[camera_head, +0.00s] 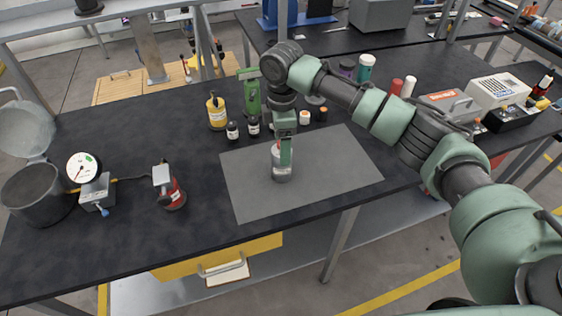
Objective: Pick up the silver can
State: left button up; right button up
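The silver can (281,176) stands upright on the grey mat on the black workbench, with a little red showing near its top. My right gripper (285,155) points down over the can. One green finger passes in front of the can and covers part of it. The other finger is hidden, so I cannot tell whether the gripper is open around the can or closed on it. The can's base appears to be on the mat. My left gripper is not in view.
The grey mat (335,170) is otherwise bare. A yellow bottle (217,112) and small dark jars (232,130) stand behind it. A red container (172,194), a gauge (84,168) and a dark pot (38,195) are at left. Boxes (497,90) are at right.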

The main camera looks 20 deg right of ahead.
notch_tip(320, 180, down, 5)
jog(key=shift+s+a+r+p, duration=0.1)
jog(key=shift+a+r+p, duration=0.1)
jog(key=shift+p, duration=0.7)
jog(key=shift+f, duration=0.2)
jog(key=shift+r, duration=0.1)
grip_shut()
